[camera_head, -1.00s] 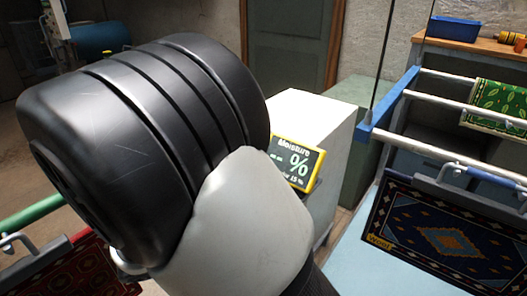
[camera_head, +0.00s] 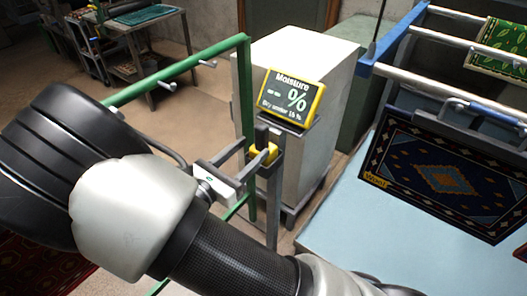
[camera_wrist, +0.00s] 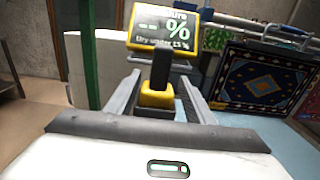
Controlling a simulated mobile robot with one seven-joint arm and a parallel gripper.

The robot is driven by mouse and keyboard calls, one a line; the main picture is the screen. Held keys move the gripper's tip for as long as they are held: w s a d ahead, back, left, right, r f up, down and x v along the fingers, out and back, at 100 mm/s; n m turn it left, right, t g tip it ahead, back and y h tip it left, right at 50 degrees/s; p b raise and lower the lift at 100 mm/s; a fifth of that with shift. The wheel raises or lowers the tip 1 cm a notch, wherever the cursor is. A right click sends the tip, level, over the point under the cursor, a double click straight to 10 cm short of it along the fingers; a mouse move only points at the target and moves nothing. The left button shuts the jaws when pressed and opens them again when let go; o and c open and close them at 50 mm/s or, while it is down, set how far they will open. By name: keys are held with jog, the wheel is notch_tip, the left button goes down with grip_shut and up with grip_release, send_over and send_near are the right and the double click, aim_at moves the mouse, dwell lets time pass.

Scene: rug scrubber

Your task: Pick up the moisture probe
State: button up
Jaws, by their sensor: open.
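The moisture probe (camera_head: 262,152) is a small upright tool with a black top and a yellow lower body. It stands at a post in front of the moisture display. In the wrist view the probe (camera_wrist: 158,88) is centred between my fingers. My gripper (camera_head: 253,160) is open, with one finger on each side of the probe. In the wrist view the fingers of my gripper (camera_wrist: 161,80) show gaps to the probe on both sides. The probe's lower end and how it is held at the post are hidden.
A yellow-framed moisture display (camera_head: 291,98) sits just behind the probe, against a pale cabinet (camera_head: 300,52). A green rail frame (camera_head: 246,90) rises close to my gripper's left. Open floor lies at upper left.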

aim_at(258, 143)
jog(key=shift+x, duration=3.2)
jog(key=shift+f, duration=0.1)
grip_shut()
notch_tip(258, 143, up, 18)
jog(key=p, duration=0.2)
jog(key=shift+p, duration=0.4)
